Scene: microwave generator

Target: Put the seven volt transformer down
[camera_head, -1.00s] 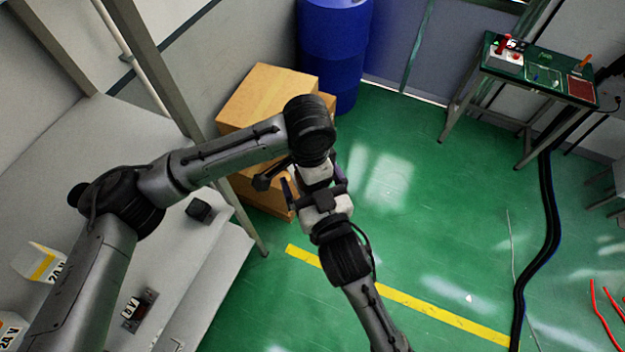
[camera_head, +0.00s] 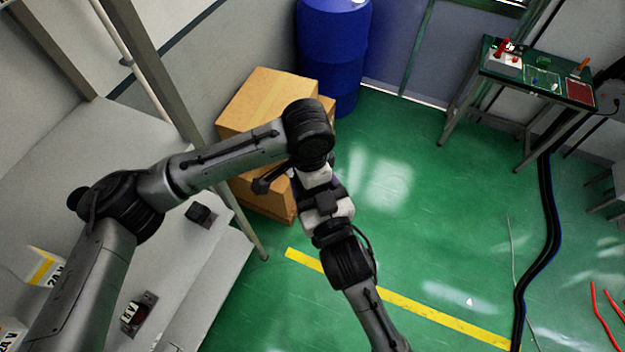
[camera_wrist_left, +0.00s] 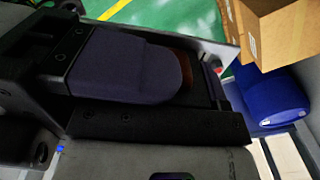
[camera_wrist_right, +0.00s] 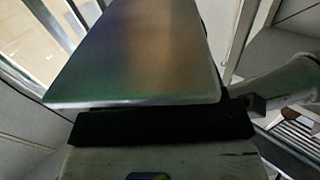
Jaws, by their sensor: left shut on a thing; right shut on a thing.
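In the head view my left gripper (camera_head: 318,178) and my right gripper (camera_head: 325,195) are close together in front of the cardboard boxes, above the floor. Their fingertips and what they hold are mostly hidden by the wrists. In the left wrist view a dark purple rounded piece (camera_wrist_left: 125,65) fills the space at the jaws, with a reddish-brown patch beside it. In the right wrist view a large shiny greenish-brown surface (camera_wrist_right: 140,50) lies right against the gripper. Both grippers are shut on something. No seven volt label is readable.
Cardboard boxes (camera_head: 265,100), a blue barrel (camera_head: 333,50) and a work table (camera_head: 535,75) stand behind.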

